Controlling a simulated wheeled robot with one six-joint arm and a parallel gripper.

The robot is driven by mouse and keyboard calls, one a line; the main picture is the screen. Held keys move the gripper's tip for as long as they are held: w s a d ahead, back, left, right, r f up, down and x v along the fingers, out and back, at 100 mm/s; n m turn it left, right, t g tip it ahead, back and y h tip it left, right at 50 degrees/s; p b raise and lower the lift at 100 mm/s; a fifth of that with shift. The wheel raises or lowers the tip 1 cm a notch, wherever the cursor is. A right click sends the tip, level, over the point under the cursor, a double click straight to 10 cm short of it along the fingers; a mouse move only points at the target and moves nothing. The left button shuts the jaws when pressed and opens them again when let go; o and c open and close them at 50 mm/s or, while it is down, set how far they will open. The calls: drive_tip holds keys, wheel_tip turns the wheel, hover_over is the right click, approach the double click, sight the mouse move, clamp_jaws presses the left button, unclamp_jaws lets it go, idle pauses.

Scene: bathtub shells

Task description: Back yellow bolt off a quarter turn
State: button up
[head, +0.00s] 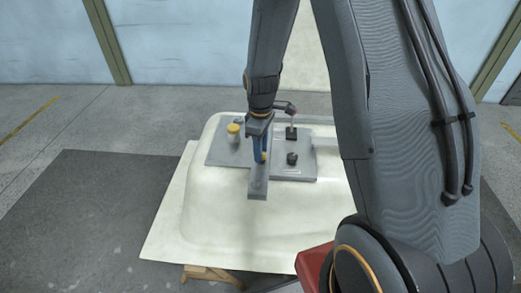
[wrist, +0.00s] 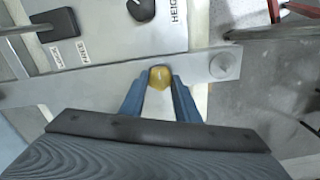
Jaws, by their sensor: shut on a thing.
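The yellow bolt (wrist: 160,77) is a small rounded head at the edge of a flat grey metal bar (wrist: 95,82), seen in the wrist view. The two blue fingers of my gripper (wrist: 160,86) stand on either side of it and are shut on it. In the head view my gripper (head: 261,156) points down over the bar (head: 257,186), and the arm hides most of the bolt. How far the bolt is turned cannot be told.
The bar crosses a grey plate (head: 222,156) on a cream tub shell (head: 205,205). A yellow-topped cylinder (head: 234,129) stands left of my gripper, with a black knob (head: 292,158) and a black block (head: 291,133) to its right. A round grey fastener (wrist: 224,65) sits near the bar's end.

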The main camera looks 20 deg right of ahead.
drive_tip(key=shift+w+r, duration=0.1)
drive_tip(key=o, duration=1.1)
drive_tip(key=shift+c, duration=0.2)
drive_tip(key=shift+r+b, duration=1)
drive_tip(key=shift+r, duration=2.85)
